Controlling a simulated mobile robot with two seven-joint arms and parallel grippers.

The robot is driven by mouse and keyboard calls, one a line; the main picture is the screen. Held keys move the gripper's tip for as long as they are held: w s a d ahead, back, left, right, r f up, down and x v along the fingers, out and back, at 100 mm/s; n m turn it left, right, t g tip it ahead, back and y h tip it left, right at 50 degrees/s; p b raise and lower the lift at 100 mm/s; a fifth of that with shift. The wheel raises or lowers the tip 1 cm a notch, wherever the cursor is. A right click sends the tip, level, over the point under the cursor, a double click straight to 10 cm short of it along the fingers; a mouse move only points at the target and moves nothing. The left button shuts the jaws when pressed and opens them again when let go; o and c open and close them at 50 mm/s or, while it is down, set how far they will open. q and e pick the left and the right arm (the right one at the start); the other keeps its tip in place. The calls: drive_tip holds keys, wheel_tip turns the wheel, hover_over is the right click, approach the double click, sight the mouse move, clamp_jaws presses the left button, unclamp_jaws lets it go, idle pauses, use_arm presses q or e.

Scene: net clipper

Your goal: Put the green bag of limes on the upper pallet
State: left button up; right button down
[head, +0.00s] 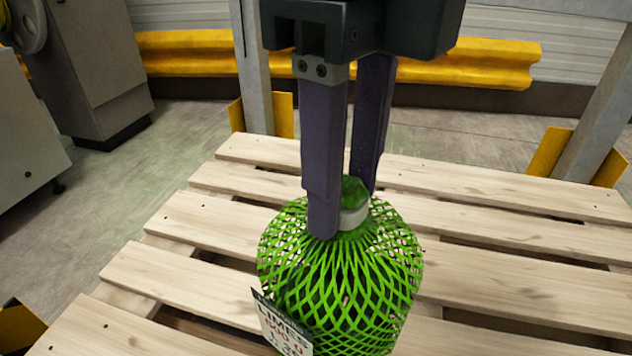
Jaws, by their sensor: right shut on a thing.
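The green net bag of limes (345,270) is in the lower middle of the head view, upright, with a label reading LIMES (282,325) at its lower left. My right gripper (343,215) comes down from the top and is shut on the gathered neck of the bag, by the pale clip. The slatted wooden pallet (190,256) is below and behind the bag. The bottom of the bag is cut off by the frame, so I cannot tell whether it touches the slats. My left gripper is not in view.
The visible pallet slats are bare around the bag. Grey metal posts (252,70) with yellow guards (557,155) stand behind the pallet. A yellow rail (195,52) runs along the back wall. A grey machine cabinet (95,70) stands at upper left.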

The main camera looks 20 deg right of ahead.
drive_tip(key=f+b, duration=0.1)
drive_tip(key=f, duration=0.3)
drive_tip(key=f+b, duration=0.1)
drive_tip(key=f, duration=0.4)
drive_tip(key=f+b, duration=0.2)
drive_tip(key=f, duration=0.2)
drive_tip(key=shift+s+f, duration=0.15)
drive_tip(key=shift+s, duration=0.1)
drive_tip(key=shift+f+b, duration=0.9)
drive_tip(key=shift+f, duration=1.65)
drive_tip(key=shift+w, duration=0.1)
drive_tip(key=shift+f, duration=0.1)
drive_tip(key=shift+c, duration=2.4)
unclamp_jaws()
